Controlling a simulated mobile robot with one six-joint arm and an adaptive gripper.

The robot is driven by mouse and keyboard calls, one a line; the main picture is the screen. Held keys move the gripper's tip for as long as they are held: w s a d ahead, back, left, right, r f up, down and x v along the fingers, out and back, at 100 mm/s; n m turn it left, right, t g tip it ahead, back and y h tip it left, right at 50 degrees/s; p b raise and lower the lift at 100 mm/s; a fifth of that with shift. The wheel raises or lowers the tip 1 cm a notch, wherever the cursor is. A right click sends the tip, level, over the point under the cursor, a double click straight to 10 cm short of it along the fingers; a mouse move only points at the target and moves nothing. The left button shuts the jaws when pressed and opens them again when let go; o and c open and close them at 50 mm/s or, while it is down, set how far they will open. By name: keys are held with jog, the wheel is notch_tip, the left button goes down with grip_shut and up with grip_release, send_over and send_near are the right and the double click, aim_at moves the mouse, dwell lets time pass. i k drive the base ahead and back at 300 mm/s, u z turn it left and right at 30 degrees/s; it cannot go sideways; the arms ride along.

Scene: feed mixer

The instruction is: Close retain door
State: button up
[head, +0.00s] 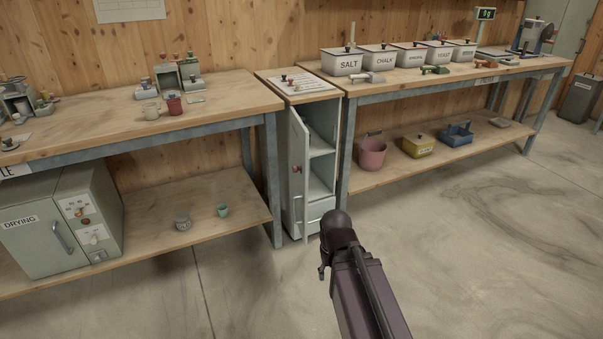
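A narrow grey-green cabinet (321,122) stands between the two workbenches. Inside, a shelf shows, with a drawer-like front at the bottom. I take this for the retain door; no label on it can be read. My arm reaches up from the bottom edge, and its dark end is in front of and right of the cabinet's foot. My gripper (323,271) is mostly hidden by the arm, apart from the door as far as I can see; its fingers cannot be made out.
The left workbench (90,127) has a drying oven (62,222) and two small pots on its lower shelf. The right workbench (420,82) carries labelled bins and scoops, with a pink bucket (372,154) below. The concrete floor in front of the cabinet is clear.

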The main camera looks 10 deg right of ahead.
aim_at(299, 134)
jog(key=i, duration=0.85)
jog(key=u, duration=0.05)
